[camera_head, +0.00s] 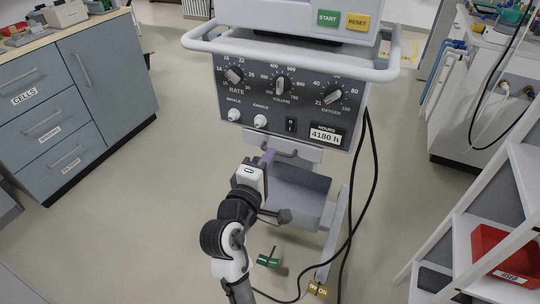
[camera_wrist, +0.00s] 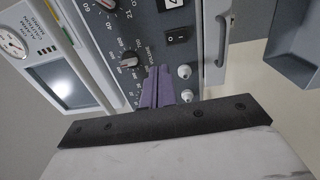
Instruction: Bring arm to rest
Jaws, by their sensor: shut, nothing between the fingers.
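My gripper (camera_head: 268,157) is at the end of my raised arm, in front of the lower part of the ventilator. In the wrist view my gripper's purple fingers (camera_wrist: 157,88) are together with nothing between them. They point toward the ventilator's control panel (camera_wrist: 140,45), which has knobs, a rocker switch and white fittings. I cannot tell the exact gap to the panel. The ventilator (camera_head: 290,90) stands upright in the head view, with its dials and a 4180 h hours plate. The wrist view also shows its screen (camera_wrist: 62,84) and a round gauge (camera_wrist: 12,42).
A grey tray (camera_head: 300,195) sits low on the ventilator stand, close to my arm. Black cables (camera_head: 372,185) hang at its right. A drawer cabinet (camera_head: 80,105) stands left, and a shelf with a red bin (camera_head: 505,252) right. Open floor (camera_head: 140,215) lies between cabinet and ventilator.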

